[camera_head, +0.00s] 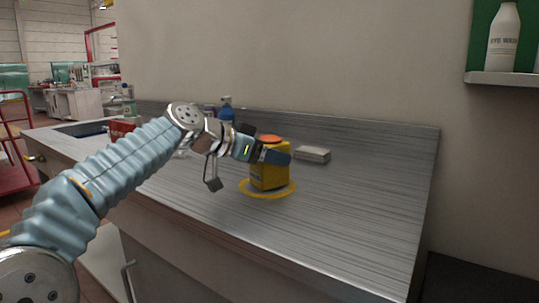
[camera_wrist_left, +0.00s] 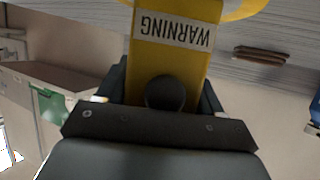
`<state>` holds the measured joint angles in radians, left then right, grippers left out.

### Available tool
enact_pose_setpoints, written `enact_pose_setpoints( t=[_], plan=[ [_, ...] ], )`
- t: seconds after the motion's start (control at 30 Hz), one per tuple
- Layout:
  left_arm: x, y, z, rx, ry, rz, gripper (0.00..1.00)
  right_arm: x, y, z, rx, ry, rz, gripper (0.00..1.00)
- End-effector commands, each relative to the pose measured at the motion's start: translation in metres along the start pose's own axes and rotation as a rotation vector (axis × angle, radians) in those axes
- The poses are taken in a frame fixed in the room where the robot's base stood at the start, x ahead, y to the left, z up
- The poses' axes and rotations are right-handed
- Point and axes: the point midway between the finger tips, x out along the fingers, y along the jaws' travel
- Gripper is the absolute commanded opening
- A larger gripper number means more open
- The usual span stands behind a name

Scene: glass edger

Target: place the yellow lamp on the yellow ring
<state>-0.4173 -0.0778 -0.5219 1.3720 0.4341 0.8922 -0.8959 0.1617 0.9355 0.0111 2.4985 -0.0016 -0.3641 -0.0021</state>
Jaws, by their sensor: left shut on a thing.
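The yellow lamp (camera_head: 268,176) is a boxy yellow body with an orange top. In the head view it stands upright over the yellow ring (camera_head: 286,190), a flat yellow disc or ring on the metal counter. I cannot tell whether its base touches the counter. My left gripper (camera_head: 275,155) is shut on the lamp's upper part from the left. In the left wrist view the lamp (camera_wrist_left: 170,60) shows a WARNING label between the fingers (camera_wrist_left: 168,92), with part of the yellow ring (camera_wrist_left: 245,8) beyond it. My right gripper is not in view.
A small grey-white block (camera_head: 313,154) lies on the counter (camera_head: 350,200) right of the lamp. Blue bottles (camera_head: 226,110) and a red box (camera_head: 121,128) stand at the back left. The counter's right side is clear. An eye wash bottle (camera_head: 503,38) stands on a wall shelf.

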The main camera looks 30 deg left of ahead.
Motion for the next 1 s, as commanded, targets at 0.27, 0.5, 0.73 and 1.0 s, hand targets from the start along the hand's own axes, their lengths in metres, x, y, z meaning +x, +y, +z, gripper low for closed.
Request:
enact_pose_setpoints(
  t=[0.27,0.5,0.73,1.0],
  plan=[
    [0.001,0.0,0.002,0.0,-0.001,0.0,0.92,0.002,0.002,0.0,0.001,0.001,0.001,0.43],
    [0.001,0.0,0.001,0.0,0.0,0.0,0.92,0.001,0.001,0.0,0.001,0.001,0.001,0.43],
    [-0.026,-0.001,-0.001,0.0,0.003,-0.002,0.92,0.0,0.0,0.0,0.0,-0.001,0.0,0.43],
    [-0.088,-0.001,-0.002,0.0,0.003,-0.003,0.92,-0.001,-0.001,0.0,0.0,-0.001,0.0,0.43]
  ],
)
